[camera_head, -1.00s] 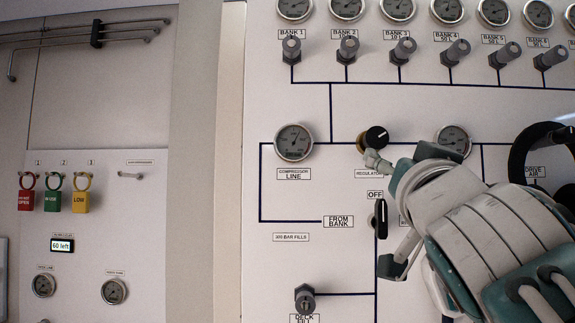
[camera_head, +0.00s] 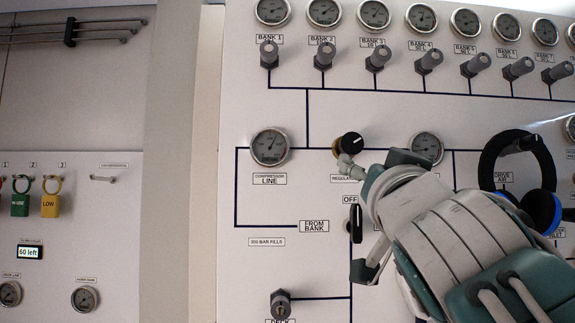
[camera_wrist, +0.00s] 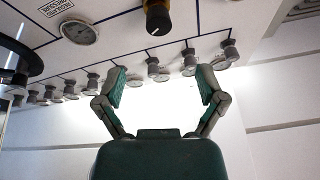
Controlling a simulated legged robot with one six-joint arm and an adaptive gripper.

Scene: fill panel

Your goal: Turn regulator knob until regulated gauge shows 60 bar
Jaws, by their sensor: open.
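The regulator knob (camera_head: 351,143) is black on a brass body, with a white pointer line on its face. It also shows at the top of the wrist view (camera_wrist: 157,18). The regulated gauge (camera_head: 426,149) is partly covered by my arm in the head view. In the head view, one finger overlaps the knob's lower edge.
A black OFF selector (camera_head: 356,224) is close to my gripper in the head view. The compressor line gauge (camera_head: 269,147) is left of the knob. Blue-black headphones (camera_head: 520,180) hang at right. Several bank valves (camera_head: 376,58) line the panel above.

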